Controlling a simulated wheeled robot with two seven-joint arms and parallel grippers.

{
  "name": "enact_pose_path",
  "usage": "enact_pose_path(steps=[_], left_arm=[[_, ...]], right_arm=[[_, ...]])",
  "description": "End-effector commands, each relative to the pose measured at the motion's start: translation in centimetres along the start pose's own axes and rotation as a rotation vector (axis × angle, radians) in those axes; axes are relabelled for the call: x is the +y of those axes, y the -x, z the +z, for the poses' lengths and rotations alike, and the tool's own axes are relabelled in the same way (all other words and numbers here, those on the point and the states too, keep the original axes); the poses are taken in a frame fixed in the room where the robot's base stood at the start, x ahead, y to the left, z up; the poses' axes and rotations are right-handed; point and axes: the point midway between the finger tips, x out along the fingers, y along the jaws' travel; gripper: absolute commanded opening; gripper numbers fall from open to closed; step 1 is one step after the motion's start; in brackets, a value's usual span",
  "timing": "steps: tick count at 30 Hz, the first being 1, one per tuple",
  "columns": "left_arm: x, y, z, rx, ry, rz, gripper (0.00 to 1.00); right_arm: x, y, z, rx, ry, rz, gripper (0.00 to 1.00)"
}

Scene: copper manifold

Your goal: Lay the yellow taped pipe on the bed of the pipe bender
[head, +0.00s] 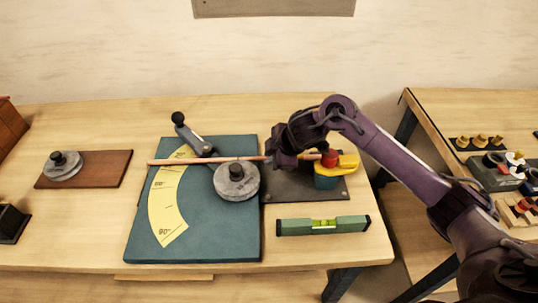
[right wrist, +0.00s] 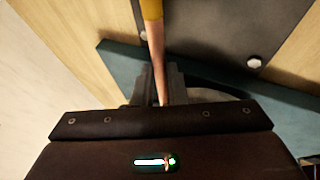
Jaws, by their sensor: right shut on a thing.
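The copper pipe (head: 170,162) lies level across the upper part of the pipe bender (head: 140,240), a teal plate with a yellow angle scale (head: 165,210). It passes just behind the grey round die (head: 237,180). I cannot tell whether it touches the bed. My right gripper (head: 272,157) is shut on the pipe near the bender's right edge. In the right wrist view the copper pipe (right wrist: 157,60) runs away from between the jaws (right wrist: 160,92), with a yellow part (right wrist: 151,9) at the top; I cannot tell whether that is tape. My left gripper is out of view.
The bender's lever (head: 193,138) slants behind the pipe. A yellow and teal clamp (head: 345,163) with a red knob stands on a dark plate (head: 285,190) to the right. A green level (head: 322,225) lies in front. A brown board (head: 110,168) with a grey disc is left.

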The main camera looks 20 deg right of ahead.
Motion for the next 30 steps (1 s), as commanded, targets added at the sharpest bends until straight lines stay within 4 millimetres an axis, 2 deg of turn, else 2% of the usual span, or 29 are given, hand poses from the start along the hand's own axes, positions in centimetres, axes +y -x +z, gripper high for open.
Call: enact_pose_path(steps=[9, 10, 15, 21, 24, 30], left_arm=[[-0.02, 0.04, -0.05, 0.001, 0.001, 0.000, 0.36], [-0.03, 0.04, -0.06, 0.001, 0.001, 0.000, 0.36], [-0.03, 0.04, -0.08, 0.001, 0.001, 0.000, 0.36], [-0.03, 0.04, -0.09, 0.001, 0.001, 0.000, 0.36], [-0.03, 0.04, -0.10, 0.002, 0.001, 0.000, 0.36], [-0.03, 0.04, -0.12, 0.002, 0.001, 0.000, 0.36]], right_arm=[[0.03, 0.08, 0.12, 0.001, 0.000, 0.001, 0.00], [0.03, 0.08, 0.12, 0.001, 0.000, 0.001, 0.16], [0.01, 0.07, 0.11, 0.000, 0.000, 0.000, 0.38], [-0.06, 0.02, 0.14, 0.000, 0.000, -0.001, 0.39], [-0.06, 0.02, 0.14, 0.000, 0.000, -0.001, 0.52], [-0.05, 0.03, 0.14, 0.000, 0.000, -0.001, 0.52]])
